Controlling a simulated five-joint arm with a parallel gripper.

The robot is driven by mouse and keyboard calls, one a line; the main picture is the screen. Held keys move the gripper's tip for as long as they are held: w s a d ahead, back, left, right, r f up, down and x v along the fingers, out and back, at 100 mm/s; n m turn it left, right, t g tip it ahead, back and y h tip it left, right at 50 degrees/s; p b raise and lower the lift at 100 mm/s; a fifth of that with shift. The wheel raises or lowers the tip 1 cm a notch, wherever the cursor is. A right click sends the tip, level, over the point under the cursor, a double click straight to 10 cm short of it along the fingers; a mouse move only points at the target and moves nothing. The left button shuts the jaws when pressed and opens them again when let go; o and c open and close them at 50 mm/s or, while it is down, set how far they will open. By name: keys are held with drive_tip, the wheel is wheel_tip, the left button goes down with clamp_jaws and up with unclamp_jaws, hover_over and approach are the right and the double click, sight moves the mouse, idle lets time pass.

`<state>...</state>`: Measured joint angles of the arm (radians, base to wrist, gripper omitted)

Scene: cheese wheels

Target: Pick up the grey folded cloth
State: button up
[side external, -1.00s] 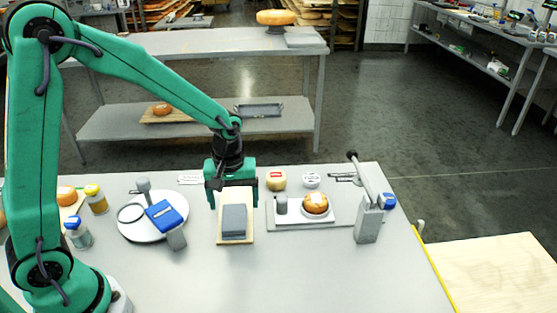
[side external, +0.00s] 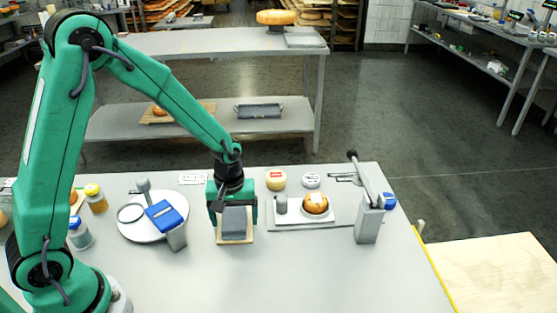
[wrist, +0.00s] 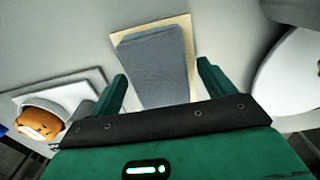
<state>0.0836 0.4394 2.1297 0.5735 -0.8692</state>
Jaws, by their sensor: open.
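The grey folded cloth (side external: 234,224) lies on a small wooden board (side external: 235,241) on the table. In the wrist view the cloth (wrist: 153,66) shows ahead of and between my fingers, on the pale board (wrist: 185,28). My gripper (side external: 232,217) is at the far end of the cloth in the side view, with a finger on either side of it. In the wrist view my gripper (wrist: 162,85) is open, and the fingers are apart from the cloth. The side view does not show clearly how high the fingertips are above the board.
Left is a white round plate (side external: 133,231) with a blue-topped item (side external: 166,216). A lever device (side external: 368,222) stands further right. The front table is clear.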

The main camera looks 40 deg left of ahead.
sight(235, 218)
drive_tip(key=shift+c, duration=0.4)
drive_tip(key=c, duration=1)
drive_tip(key=shift+r, duration=0.1)
drive_tip(key=shift+r, duration=0.65)
drive_tip(key=r, duration=0.3)
drive_tip(key=shift+s+d, duration=0.1)
drive_tip(key=shift+d, duration=0.15)
drive_tip(key=s+d+r, duration=0.2)
drive_tip(key=d, duration=0.1)
drive_tip(key=s+d+r, duration=0.2)
drive_tip(key=d, duration=0.1)
drive_tip(key=s+d+r, duration=0.2)
drive_tip(key=d, duration=0.1)
drive_tip(key=shift+s+r, duration=0.25)
drive_tip(key=shift+s, duration=0.05)
